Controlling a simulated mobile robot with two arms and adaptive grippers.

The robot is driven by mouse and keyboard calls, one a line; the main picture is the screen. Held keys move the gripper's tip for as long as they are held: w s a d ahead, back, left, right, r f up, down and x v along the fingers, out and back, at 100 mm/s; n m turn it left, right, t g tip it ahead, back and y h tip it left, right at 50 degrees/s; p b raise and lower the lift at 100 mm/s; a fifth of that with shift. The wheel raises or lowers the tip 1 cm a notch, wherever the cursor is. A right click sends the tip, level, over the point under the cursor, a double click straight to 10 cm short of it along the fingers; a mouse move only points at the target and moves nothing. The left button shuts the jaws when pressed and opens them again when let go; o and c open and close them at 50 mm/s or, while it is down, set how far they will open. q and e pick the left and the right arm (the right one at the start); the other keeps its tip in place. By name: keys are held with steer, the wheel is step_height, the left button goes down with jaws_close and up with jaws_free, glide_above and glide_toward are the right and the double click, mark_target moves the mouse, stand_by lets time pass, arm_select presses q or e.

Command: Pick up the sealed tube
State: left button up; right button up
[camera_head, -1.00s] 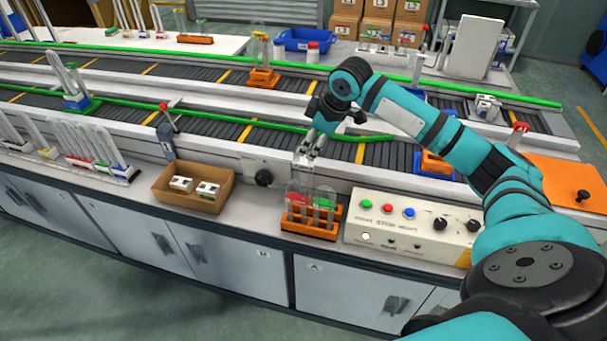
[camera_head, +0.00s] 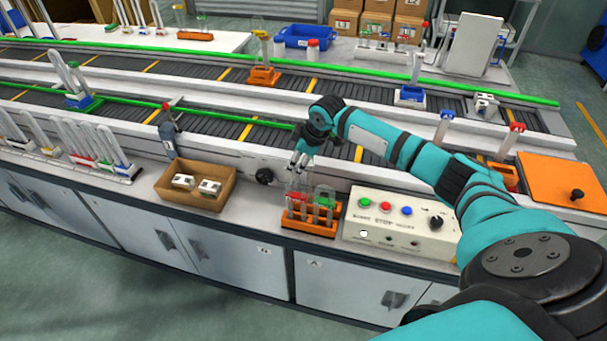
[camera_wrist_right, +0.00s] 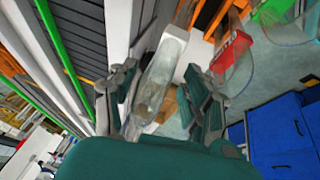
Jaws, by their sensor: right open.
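An orange rack (camera_head: 311,228) stands on the front ledge and holds several clear tubes. Red (camera_head: 297,198) and green (camera_head: 324,197) pieces show among them. My right gripper (camera_head: 299,162) is just above the rack's left part, pointing down. In the right wrist view its fingers (camera_wrist_right: 165,105) are apart, with a clear tube (camera_wrist_right: 164,72) between them. I cannot tell whether they touch it, or whether this tube is sealed. The red piece (camera_wrist_right: 232,50) and green piece (camera_wrist_right: 272,12) show to the right of the fingers. My left gripper is not in view.
A control box (camera_head: 398,222) with buttons stands close to the right of the rack. A cardboard box (camera_head: 195,200) with white blocks is to the left. Conveyors (camera_head: 230,125) run behind, and the ledge's front edge is close in front.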

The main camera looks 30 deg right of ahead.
jaws_close()
steer(key=shift+r, duration=0.1)
stand_by(0.3)
